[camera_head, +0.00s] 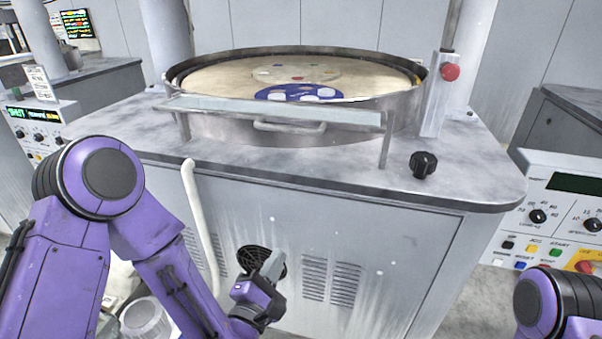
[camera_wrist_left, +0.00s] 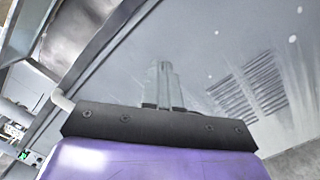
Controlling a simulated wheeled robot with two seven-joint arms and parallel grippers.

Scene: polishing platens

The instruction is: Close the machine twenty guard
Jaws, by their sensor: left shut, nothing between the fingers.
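The machine is a grey cabinet (camera_head: 330,240) with a round metal tub (camera_head: 270,132) on top holding a tan platen. A pale, narrow guard panel (camera_head: 275,108) spans the tub's front, with a handle (camera_head: 289,127) below it and a metal leg at its right end. I cannot read a machine number. My left gripper (camera_head: 272,264) is in front of the cabinet's front face, below the tabletop and well apart from the guard. Its fingers are together and empty, as the left wrist view also shows (camera_wrist_left: 163,78). My right gripper is out of view.
A red button (camera_head: 450,72) sits on a post right of the tub, with a black knob (camera_head: 423,164) on the tabletop. A control panel (camera_head: 560,215) stands at the right. A white hose (camera_head: 203,215) runs down the cabinet front. A white bucket (camera_head: 145,320) is at lower left.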

